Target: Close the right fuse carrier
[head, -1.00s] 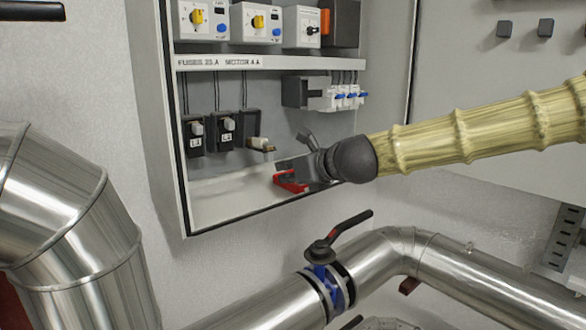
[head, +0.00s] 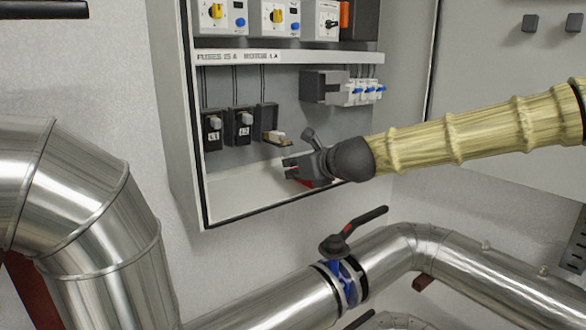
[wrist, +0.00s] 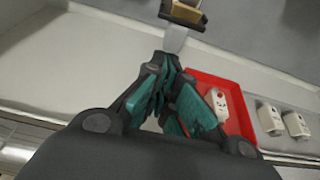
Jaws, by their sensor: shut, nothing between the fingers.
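The right fuse carrier (head: 275,137) is tilted out of its dark holder (head: 266,115), its pale end pointing forward. In the wrist view the carrier (wrist: 183,14) shows at the top edge, partly cut off, with a light grey tab below it just ahead of the fingers. My gripper (head: 289,168) is shut and empty, just below and slightly right of the carrier in the head view. In the wrist view the teal-padded fingers of my gripper (wrist: 172,72) are together. Whether they touch the grey tab is unclear.
Two upright fuse carriers, L1 (head: 213,131) and L2 (head: 239,127), stand left of the open one. A red tray (wrist: 205,83) holding a white part lies right of my fingers on the cabinet floor. Breakers (head: 362,92) sit above right; a valved pipe (head: 262,307) runs below.

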